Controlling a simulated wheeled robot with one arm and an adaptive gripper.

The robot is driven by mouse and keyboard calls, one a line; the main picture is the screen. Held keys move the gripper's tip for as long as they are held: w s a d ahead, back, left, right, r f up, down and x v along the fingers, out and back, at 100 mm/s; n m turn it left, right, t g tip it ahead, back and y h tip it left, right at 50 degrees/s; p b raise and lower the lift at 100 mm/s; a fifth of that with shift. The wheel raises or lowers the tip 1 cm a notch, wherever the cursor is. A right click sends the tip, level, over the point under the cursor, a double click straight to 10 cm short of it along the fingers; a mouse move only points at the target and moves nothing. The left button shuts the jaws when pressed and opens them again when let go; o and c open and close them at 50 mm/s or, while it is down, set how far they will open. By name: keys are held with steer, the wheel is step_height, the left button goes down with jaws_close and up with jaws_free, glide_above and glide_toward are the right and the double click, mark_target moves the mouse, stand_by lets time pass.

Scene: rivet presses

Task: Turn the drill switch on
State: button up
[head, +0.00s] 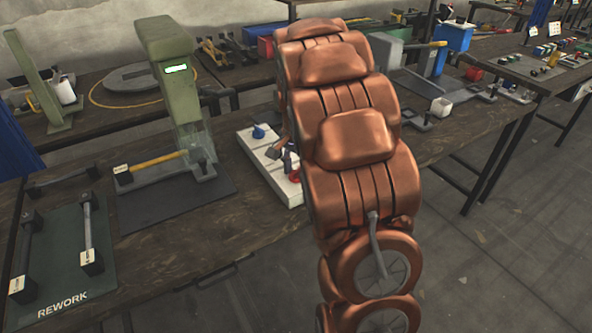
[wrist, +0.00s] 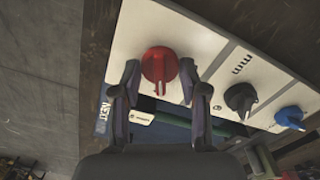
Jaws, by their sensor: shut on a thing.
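A white panel (wrist: 205,45) carries a red knob (wrist: 159,66), a black knob (wrist: 240,99) and a blue knob (wrist: 289,118) in a row. I cannot tell from any label which one is the drill switch. My gripper (wrist: 160,74) is around the red knob, one finger on each side, and shut on it. In the head view the panel (head: 252,148) lies on the bench, with the blue knob (head: 258,132) at its far end and the red knob (head: 294,176) at its near end. My copper-coloured arm hides the panel's right side and most of my gripper.
A green press (head: 172,85) with a lit display stands left of the panel. A yellow-handled tool (head: 158,160) lies at its base. A green REWORK mat (head: 62,255) with dark tools is at the front left. Bare floor (head: 500,240) is at the right.

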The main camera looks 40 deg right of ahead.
mark_target(296, 170)
steer(key=shift+m, duration=0.5)
steer(key=o, duration=1.1)
steer(key=shift+o, duration=0.2)
steer(key=shift+r, duration=0.15)
step_height(296, 170, up, 12)
stand_by(0.4)
